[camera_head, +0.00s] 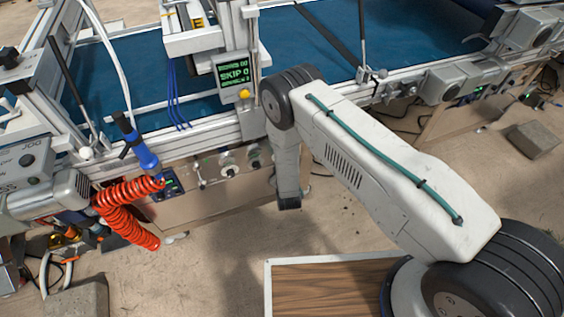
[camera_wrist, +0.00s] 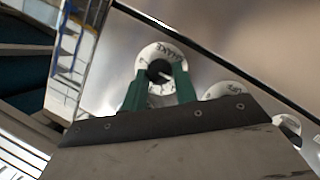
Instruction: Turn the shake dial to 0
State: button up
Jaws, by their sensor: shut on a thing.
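The shake dial (camera_wrist: 152,51) shows in the wrist view as a white disc with a dark knob (camera_wrist: 157,68) at its middle. Lettering on its upper rim looks like upside-down "SHAKE". A pale pointer mark on the knob slants down and right in the picture. My gripper (camera_wrist: 160,80) has its two green fingers on either side of the knob, shut on it. The scale figures are too small to read. In the head view my gripper and the dial it holds cannot be made out; my arm blocks part of the panel.
A second white dial (camera_wrist: 233,91) is close right of my fingers in the wrist view. White dials (camera_head: 228,164) sit on the front panel in the head view. Above them, a green-lettered screen (camera_head: 234,73) reads "SKIP 0". A red coiled hose (camera_head: 125,210) hangs at the left.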

jog(key=o, duration=1)
jog(key=shift+c, duration=0.2)
jog(key=v, duration=0.7)
jog(key=shift+s, duration=0.35)
jog(key=shift+r, duration=0.15)
